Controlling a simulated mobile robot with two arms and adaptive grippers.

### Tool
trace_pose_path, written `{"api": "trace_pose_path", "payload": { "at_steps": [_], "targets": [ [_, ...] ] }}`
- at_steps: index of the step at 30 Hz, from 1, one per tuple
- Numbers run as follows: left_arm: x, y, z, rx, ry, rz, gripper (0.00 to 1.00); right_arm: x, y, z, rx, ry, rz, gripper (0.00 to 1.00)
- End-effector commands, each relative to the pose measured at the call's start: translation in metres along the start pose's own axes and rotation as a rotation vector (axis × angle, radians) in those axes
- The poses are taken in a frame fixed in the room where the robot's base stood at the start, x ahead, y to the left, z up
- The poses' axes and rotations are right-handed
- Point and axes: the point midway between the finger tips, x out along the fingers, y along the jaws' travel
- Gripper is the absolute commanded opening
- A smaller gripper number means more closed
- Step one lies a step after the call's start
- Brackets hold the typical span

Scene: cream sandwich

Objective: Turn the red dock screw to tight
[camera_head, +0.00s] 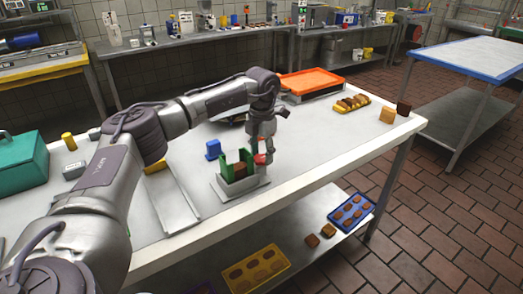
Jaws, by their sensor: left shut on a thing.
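The red dock screw (260,158) shows as a small red piece at the right side of the dock (240,185). The dock is a light grey block on the steel table, with green upright pieces (225,170) and a brown piece between them. My left gripper (263,148) points down from above and is shut on the red dock screw. Its fingers hide part of the screw. How far the screw is turned cannot be told. My right gripper is not in view.
A blue block (213,149) stands just behind the dock. A teal box (22,160) is at the left. The table is clear right of the dock.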

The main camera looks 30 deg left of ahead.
Motion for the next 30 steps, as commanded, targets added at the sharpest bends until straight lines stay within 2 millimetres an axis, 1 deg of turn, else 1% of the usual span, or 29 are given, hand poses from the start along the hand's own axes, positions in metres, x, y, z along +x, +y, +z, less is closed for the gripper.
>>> {"api": "trace_pose_path", "payload": {
  "at_steps": [1,3,12,30],
  "targets": [
    [-0.003,0.000,0.000,0.040,-0.001,0.001,0.14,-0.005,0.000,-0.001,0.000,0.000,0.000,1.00],
    [-0.003,0.000,0.000,0.104,-0.001,0.001,0.14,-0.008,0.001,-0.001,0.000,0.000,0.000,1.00],
    [-0.003,-0.001,0.000,0.389,-0.002,0.002,0.14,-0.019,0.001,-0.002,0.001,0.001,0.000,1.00],
    [-0.002,-0.004,-0.001,0.949,-0.005,0.003,0.14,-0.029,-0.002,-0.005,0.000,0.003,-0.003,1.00]
  ]
}}
